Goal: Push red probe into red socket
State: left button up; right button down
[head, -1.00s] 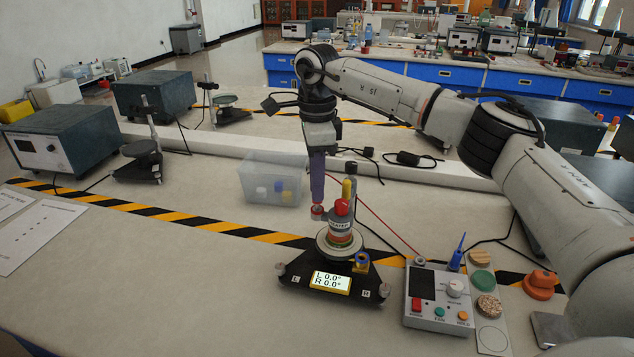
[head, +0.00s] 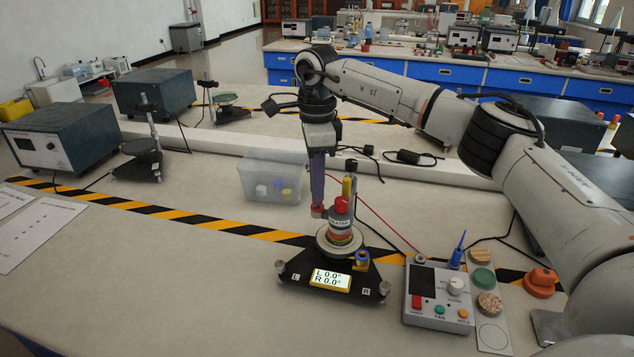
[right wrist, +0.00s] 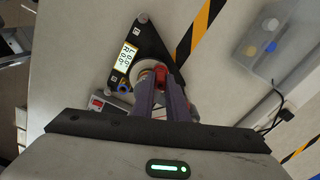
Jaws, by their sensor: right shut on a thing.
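My right gripper (head: 317,204) points down at the left side of the heater stack (head: 340,228). Its fingers are shut on a small red piece, seemingly the red probe (head: 318,212); the fingers hide much of it. A larger red part (head: 341,205) tops the stack beside the fingertips, with a yellow upright piece behind it. I cannot tell whether this is the red socket, or whether the held piece touches the stack. In the right wrist view, red shows by the fingers (right wrist: 165,108), which hide the contact. My left gripper is not in view.
The black base has a display (head: 332,280) reading L 0.0, R 0.0. A control box (head: 437,298) stands to the right; a red cable runs toward it from behind the stack. A clear bin (head: 272,178) stands behind left.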

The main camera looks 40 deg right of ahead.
jog(key=shift+f, duration=0.6)
dwell(0.3)
jog(key=c, duration=1.4)
grip_release()
jog(key=shift+c, duration=0.2)
jog(key=shift+r, duration=0.1)
jog(key=shift+r+p, duration=0.35)
jog(key=shift+r, duration=3.35)
jog(key=shift+s+f, duration=0.1)
